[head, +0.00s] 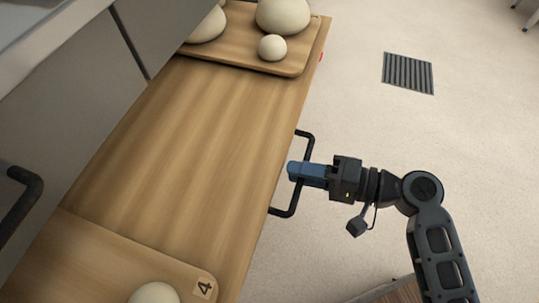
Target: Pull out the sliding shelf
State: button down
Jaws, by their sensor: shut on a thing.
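The sliding shelf (200,150) is a long wooden board that sticks out from the grey oven front. A black bar handle (306,142) is fixed to its right edge. My gripper (296,171) has blue fingers and is shut on the middle of this handle, reaching it from the right. The fingers cover the part of the handle that they hold.
A wooden board with several dough balls (283,66) rests on the shelf's far end. Another board marked 4 (150,263) with a dough ball lies at the near end. A black oven handle (22,190) is at left. A floor grate (408,73) lies in clear floor at right.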

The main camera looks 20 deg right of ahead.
jog(key=shift+f+p+v, duration=0.2)
jog(key=shift+f+v, duration=0.05)
jog(key=shift+v, duration=0.9)
jog(key=shift+f+p+v, duration=0.15)
jog(key=shift+f+v, duration=0.1)
jog(key=shift+v, duration=0.95)
jog(key=shift+s, duration=0.1)
jog(key=c, duration=1.2)
grip_release()
jog(key=shift+d, duration=0.1)
jog(key=p+v, duration=0.2)
jog(key=v, duration=0.5)
jog(key=shift+s+d, duration=0.2)
jog(key=shift+d, duration=0.05)
